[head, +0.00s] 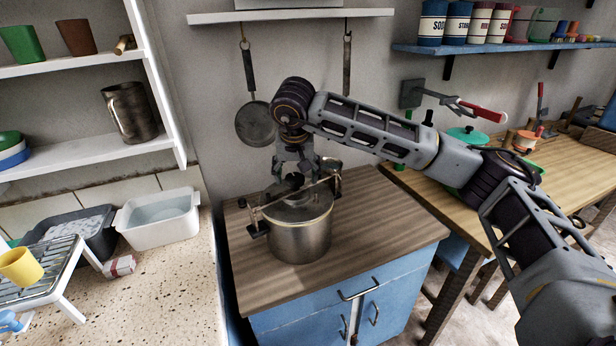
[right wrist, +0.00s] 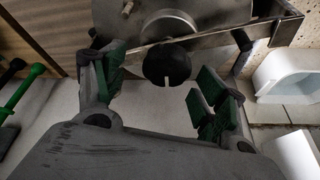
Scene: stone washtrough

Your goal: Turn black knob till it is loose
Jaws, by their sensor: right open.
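A steel pot (head: 298,238) with a clamp bar (head: 265,204) across its lid stands on the wooden cabinet top. The black knob (head: 293,181) sits on the middle of the bar; in the right wrist view the round knob (right wrist: 167,64) shows a pale mark on its edge. My right gripper (head: 296,167) is above the pot, pointing down at the knob. In the right wrist view its green-padded fingers (right wrist: 161,76) are spread on either side of the knob, with gaps and no visible contact. My left gripper is not in view.
The wooden cabinet top (head: 400,228) is clear right of the pot. A pan (head: 254,124) hangs on the wall behind. A white basin (head: 160,217) and a dish rack (head: 45,270) stand on the left counter. A workbench (head: 470,190) is at right.

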